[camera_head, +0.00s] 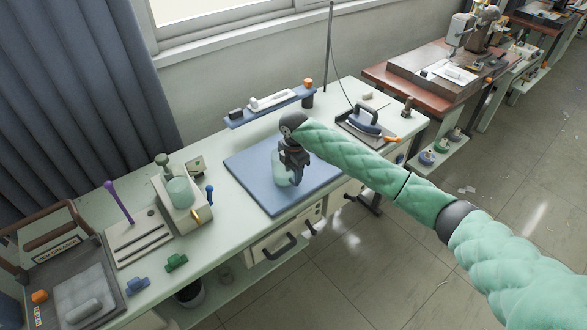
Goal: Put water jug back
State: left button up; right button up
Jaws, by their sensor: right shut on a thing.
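The water jug (284,174) looks like a pale, translucent blue-green container. It is at the middle of the blue mat (247,165) on the light green bench, and my gripper partly hides it. My right gripper (293,160) comes in from the right under a green padded sleeve and is shut on the jug from above. I cannot tell whether the jug touches the mat or is held just above it. My left gripper is not in view.
A small cream machine with a pale green cylinder (180,191) stands left of the mat. A blue shelf (270,107) is behind it. An iron (364,119) sits on a tray to the right. A slotted block (137,238) and dark tray are at left.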

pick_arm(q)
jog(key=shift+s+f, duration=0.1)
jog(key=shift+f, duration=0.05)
pick_arm(e)
jog(key=shift+f, duration=0.15)
jog(key=o, duration=1.4)
jog(key=shift+f, duration=0.1)
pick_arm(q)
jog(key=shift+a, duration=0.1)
pick_arm(e)
jog(key=shift+r, duration=0.3)
notch_tip(320, 180, up, 10)
jog(key=b, duration=0.4)
jog(key=shift+d+r+b, duration=0.1)
jog(key=shift+r+b, duration=0.05)
jog(key=shift+b, duration=0.15)
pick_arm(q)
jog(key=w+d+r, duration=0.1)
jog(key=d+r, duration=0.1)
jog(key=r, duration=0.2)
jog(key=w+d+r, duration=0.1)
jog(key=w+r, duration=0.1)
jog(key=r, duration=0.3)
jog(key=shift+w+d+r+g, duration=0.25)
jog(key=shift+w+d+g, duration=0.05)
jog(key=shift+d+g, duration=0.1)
pick_arm(e)
jog(key=shift+s+r, duration=0.1)
jog(key=shift+r, duration=0.6)
